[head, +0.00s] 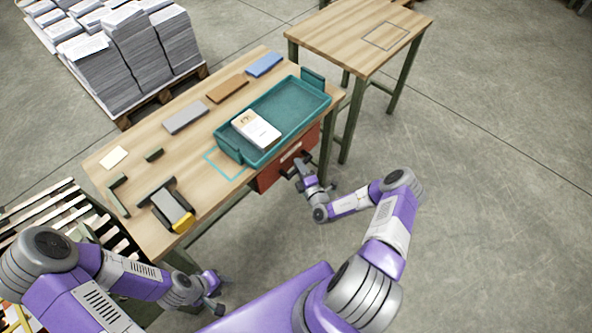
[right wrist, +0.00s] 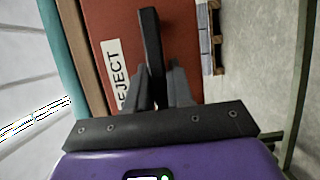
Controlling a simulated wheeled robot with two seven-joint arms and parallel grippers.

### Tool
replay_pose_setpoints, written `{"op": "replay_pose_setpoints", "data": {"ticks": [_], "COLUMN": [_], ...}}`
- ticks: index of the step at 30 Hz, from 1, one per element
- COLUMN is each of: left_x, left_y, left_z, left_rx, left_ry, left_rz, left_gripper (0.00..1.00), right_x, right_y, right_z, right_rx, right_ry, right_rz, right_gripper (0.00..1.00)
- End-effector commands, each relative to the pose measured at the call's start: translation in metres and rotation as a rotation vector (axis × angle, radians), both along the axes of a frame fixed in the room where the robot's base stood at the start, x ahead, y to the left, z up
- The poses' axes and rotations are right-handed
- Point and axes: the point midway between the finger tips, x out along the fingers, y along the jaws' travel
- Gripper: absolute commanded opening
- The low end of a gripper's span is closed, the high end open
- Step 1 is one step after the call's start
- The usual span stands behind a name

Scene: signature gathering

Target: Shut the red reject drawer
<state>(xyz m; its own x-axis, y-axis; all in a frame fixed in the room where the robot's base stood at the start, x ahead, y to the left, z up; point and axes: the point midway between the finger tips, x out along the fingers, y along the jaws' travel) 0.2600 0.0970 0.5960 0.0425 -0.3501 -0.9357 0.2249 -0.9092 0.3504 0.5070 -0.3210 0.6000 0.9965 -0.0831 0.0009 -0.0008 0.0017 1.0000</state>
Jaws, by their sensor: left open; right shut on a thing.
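The red reject drawer (head: 268,178) sits under the front edge of the wooden worktable (head: 140,168), below the teal tray. Its red front with a white "REJECT" label fills the middle of the right wrist view (right wrist: 115,40). No drawer interior shows, and I cannot tell whether a small gap remains behind the front. My right gripper (head: 299,168) is at the drawer front, shut on its black bar handle (right wrist: 151,40), which stands between the fingers in the right wrist view. My left gripper (head: 221,294) is open and empty, low in front of the table's near end.
A teal tray (head: 290,104) holding a stack of cards or papers (head: 256,130) rests on the table above the drawer. A stapler-like tool (head: 172,207) and several small blocks lie nearby. A second table (head: 335,35) stands behind right. The floor to the right is clear.

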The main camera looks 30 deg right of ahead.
Motion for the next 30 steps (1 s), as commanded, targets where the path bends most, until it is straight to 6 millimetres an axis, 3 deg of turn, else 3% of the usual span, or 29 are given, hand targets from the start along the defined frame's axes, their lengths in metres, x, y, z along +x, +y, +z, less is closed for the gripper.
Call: {"op": "replay_pose_setpoints", "data": {"ticks": [7, 8, 11, 21, 30], "left_x": [0.0, 0.0, 0.0, 0.0, 0.0], "left_y": [0.0, 0.0, 0.0, 0.0, 0.0], "left_z": [0.0, 0.0, 0.0, 0.002, 0.017], "left_rx": [0.0, 0.0, -0.001, 0.0, 0.0], "left_ry": [0.0, 0.0, -0.001, 0.0, 0.0], "left_rz": [-0.001, -0.001, -0.001, -0.001, -0.001], "left_gripper": [0.43, 0.43, 0.43, 0.43, 0.43], "right_x": [0.004, 0.004, 0.004, -0.001, -0.047], "right_y": [0.003, 0.003, 0.003, 0.002, 0.006], "right_z": [0.002, 0.002, 0.002, 0.001, 0.003], "right_rx": [0.002, 0.002, 0.002, 0.002, 0.003], "right_ry": [-0.004, -0.003, -0.003, 0.0, 0.001], "right_rz": [0.005, 0.006, 0.006, 0.003, 0.001], "right_gripper": [0.0, 0.26, 0.42, 0.43, 0.43]}}
